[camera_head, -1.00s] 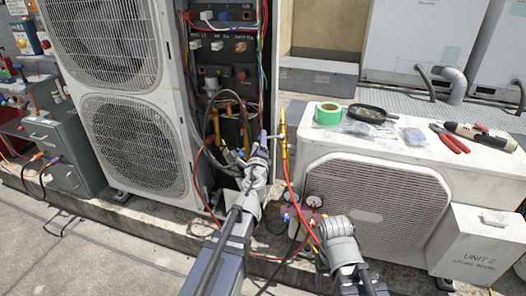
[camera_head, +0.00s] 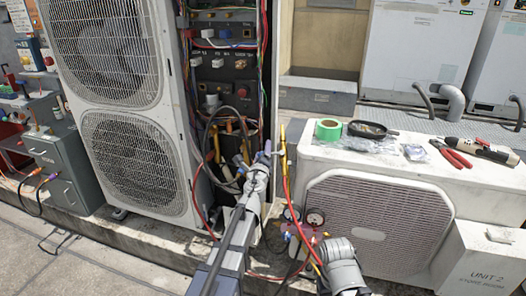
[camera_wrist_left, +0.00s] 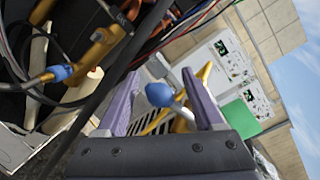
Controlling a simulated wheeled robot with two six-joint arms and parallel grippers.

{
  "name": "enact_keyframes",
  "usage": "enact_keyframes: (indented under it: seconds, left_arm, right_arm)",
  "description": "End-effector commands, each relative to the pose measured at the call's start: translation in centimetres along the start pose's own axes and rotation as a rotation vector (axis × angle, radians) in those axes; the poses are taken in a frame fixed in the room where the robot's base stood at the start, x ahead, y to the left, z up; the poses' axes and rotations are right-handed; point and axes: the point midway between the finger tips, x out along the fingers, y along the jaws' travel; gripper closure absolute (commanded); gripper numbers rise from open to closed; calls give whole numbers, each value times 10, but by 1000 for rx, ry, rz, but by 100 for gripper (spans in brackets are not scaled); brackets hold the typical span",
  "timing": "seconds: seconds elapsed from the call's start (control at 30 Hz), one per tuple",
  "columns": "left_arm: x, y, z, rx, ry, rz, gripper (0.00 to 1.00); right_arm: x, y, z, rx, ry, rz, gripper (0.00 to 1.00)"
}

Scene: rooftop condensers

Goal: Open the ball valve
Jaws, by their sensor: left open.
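The ball valve's blue-tipped lever (camera_wrist_left: 160,95) shows in the left wrist view, between the two purple fingers of my left gripper (camera_wrist_left: 163,88). The gripper is open, and a gap seems to remain on both sides of the blue tip. A yellow-brass part (camera_wrist_left: 202,75) lies just behind it. In the head view my left gripper (camera_head: 268,152) is beside the upright brass pipe (camera_head: 283,150), in front of the open condenser cabinet. The valve body is mostly hidden there by my gripper. Of my right arm only a grey link shows; its gripper is not visible.
A second blue-tipped handle (camera_wrist_left: 57,73) sits among pipes at left in the wrist view. Hoses and a gauge manifold (camera_head: 302,222) are close by my left arm.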

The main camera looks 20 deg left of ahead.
Motion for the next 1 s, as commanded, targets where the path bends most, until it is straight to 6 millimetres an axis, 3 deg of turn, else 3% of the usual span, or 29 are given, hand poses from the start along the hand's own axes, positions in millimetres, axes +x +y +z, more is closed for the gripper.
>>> enact_keyframes:
  seconds: [0.1, 0.37, 0.9, 1.0]
  left_arm:
    - [11, 0, 0, 0, 0, 0, 31]
    - [10, 0, 0, 0, 0, 0, 33]
    - [10, 0, 0, -1, -1, 1, 94]
    - [10, 0, 0, -1, -1, 1, 100]
  right_arm:
    - [0, 0, 0, 0, 0, 0, 33]
    - [0, 0, 0, 0, 0, 0, 33]
    - [0, 0, 0, 0, 0, 0, 33]
    - [0, 0, 0, 0, 0, 0, 33]
